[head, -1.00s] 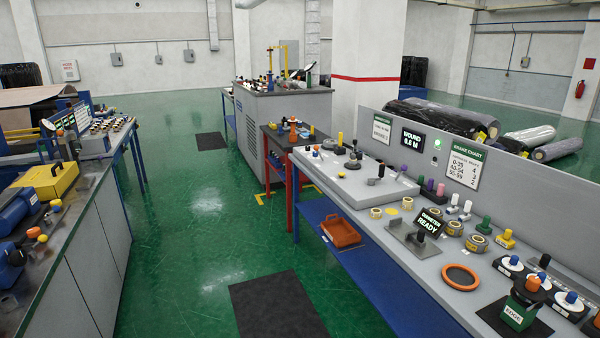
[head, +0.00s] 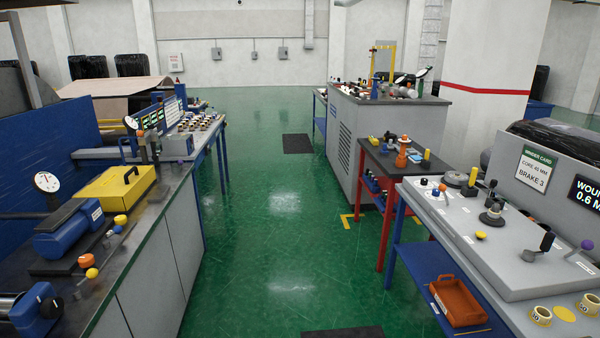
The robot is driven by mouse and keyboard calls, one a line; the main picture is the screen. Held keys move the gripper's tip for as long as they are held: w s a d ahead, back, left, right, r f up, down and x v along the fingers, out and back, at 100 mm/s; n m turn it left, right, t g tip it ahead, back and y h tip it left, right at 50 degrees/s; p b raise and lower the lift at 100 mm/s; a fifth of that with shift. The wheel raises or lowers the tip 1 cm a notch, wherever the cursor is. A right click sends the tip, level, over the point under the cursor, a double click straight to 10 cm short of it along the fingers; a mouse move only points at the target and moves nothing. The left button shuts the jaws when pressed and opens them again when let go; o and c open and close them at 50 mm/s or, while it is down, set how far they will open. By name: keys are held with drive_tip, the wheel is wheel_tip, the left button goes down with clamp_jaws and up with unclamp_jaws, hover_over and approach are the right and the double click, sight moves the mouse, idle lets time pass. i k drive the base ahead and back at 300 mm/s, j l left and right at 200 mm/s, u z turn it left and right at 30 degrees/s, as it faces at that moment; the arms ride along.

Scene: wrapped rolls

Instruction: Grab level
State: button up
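I cannot make out for certain which thing is the level. Several small handled tools and levers show. On the right bench's grey panel, a lever with a black grip (head: 546,242) stands tilted, and a lever with a purple knob (head: 586,245) is to its right. On the left bench, a yellow case with a dark handle (head: 117,187) lies beside a blue cylindrical device (head: 68,231). Levers with orange and yellow knobs (head: 88,265) stand in front of the blue device. My gripper is not in view.
A green floor aisle (head: 270,240) runs clear between the left bench (head: 150,275) and the right bench (head: 415,262). Dark mats (head: 298,144) lie on it. A red-legged table (head: 380,165) and a grey cabinet (head: 345,125) stand on the right. An orange tray (head: 458,302) sits on the lower blue shelf.

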sight(372, 140)
drive_tip(key=i, duration=1.8)
drive_tip(key=i+j+z, duration=0.1)
drive_tip(key=i+z, duration=0.15)
drive_tip(key=i, duration=0.4)
drive_tip(key=i+j+z, duration=0.25)
drive_tip(key=i, duration=0.35)
drive_tip(key=i+j+z, duration=0.3)
drive_tip(key=i, duration=0.3)
drive_tip(key=i+j+z, duration=0.25)
drive_tip(key=i+j, duration=0.2)
drive_tip(key=i+j+z, duration=0.15)
drive_tip(key=i+j, duration=0.25)
drive_tip(key=i+j+z, duration=0.2)
drive_tip(key=i+j, duration=0.25)
drive_tip(key=i+j+z, duration=0.15)
drive_tip(key=i+j, duration=0.35)
drive_tip(key=i+j+z, duration=0.2)
drive_tip(key=i+j, duration=0.2)
drive_tip(key=j, duration=0.2)
